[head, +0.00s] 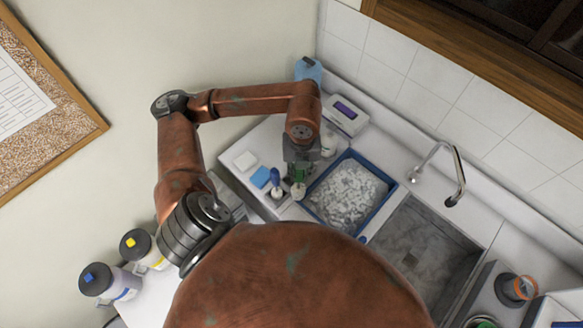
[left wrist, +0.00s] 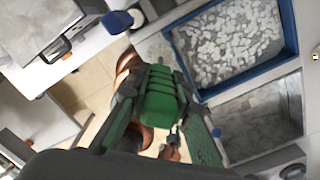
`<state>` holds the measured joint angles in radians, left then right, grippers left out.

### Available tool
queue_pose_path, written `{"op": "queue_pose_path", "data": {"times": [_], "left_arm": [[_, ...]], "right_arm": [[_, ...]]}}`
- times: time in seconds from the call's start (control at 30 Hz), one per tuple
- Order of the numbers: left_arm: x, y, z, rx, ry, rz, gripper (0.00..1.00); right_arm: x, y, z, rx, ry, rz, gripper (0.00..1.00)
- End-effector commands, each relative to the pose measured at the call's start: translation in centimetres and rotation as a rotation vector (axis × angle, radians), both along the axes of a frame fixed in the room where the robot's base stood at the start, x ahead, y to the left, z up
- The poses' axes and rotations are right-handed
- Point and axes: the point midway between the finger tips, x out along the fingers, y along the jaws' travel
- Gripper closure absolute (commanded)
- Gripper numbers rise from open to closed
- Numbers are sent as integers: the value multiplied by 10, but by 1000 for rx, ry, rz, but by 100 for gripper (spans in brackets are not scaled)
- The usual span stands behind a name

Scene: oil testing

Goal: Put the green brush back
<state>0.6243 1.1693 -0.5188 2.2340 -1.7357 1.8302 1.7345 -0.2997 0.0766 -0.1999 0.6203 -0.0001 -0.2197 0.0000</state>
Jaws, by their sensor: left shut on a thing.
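The green brush (head: 299,175) is in my left gripper (head: 300,165), beside the blue tray's left corner on the counter. In the left wrist view the green brush (left wrist: 160,97) fills the space between the fingers of my left gripper (left wrist: 158,88). A small white round holder (head: 298,190) shows just below the brush in the head view; I cannot tell whether the brush touches it or is inside. To its left a blue brush (head: 275,176) stands in a similar white holder (head: 277,193). My right gripper is not in view.
A blue-rimmed tray (head: 321,175) full of white pieces lies right of the gripper, with a sink (head: 425,245) and faucet (head: 459,185) beyond. A blue sponge (head: 260,177) and a white block (head: 245,160) lie left. A white device (head: 345,114) stands behind.

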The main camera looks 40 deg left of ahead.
Motion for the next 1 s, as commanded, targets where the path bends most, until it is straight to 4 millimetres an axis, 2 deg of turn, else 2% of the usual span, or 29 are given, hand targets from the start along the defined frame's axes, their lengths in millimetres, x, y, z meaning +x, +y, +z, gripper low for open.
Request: {"op": "queue_pose_path", "data": {"times": [0.2,0.4,0.73,0.87,1.0], "left_arm": [[30,43,-20,1,5,6,100],[47,63,-56,0,3,1,100],[58,78,-83,-2,4,-1,100],[58,76,-100,-3,2,-3,100],[59,77,-110,-1,-1,-3,100]], "right_arm": [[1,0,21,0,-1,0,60],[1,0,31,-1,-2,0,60],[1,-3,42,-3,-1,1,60],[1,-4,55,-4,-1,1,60],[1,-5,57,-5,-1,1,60]]}}
